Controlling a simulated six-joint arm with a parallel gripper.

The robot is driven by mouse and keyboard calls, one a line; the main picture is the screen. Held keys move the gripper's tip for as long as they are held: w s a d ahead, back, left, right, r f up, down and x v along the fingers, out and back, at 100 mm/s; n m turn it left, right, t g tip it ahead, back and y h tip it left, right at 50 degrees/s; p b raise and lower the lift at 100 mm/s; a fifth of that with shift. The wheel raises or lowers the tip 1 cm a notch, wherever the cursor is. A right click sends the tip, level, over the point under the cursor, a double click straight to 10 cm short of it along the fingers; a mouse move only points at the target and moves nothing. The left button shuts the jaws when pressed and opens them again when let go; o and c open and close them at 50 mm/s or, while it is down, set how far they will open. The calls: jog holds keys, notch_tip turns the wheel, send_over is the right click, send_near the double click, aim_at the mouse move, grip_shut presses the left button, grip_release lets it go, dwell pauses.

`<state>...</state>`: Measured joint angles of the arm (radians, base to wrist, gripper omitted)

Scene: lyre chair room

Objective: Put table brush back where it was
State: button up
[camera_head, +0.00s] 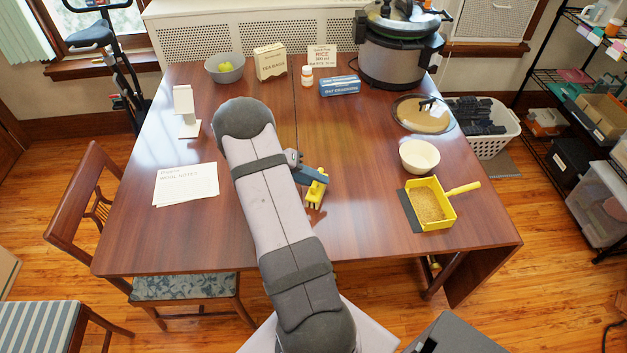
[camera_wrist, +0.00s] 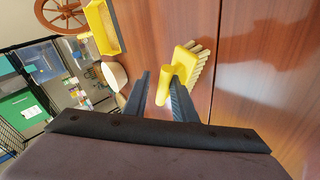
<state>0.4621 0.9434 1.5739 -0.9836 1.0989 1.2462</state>
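The table brush (camera_head: 316,188) is yellow with pale bristles and is near the middle of the table. In the wrist view its yellow head (camera_wrist: 186,60) points away from me, with the bristles to the right. My gripper (camera_head: 307,172) is at the brush, partly hidden by my arm in the head view. In the wrist view my gripper's fingers (camera_wrist: 160,95) stand apart with the yellow handle between them. The right finger overlaps the handle; a narrow gap shows at the left finger.
A cream bowl (camera_head: 419,156) and a glass lid (camera_head: 422,114) are behind the dustpan. A large cooker (camera_head: 398,55), a blue box (camera_head: 340,86), a pill bottle (camera_head: 307,76) and a grey bowl (camera_head: 224,68) stand at the back. Paper notes (camera_head: 187,184) lie left. Bare table separates brush and dustpan.

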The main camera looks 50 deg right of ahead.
jog(key=shift+a+f, duration=0.2)
jog(key=shift+f, duration=0.15)
jog(key=shift+r, duration=0.15)
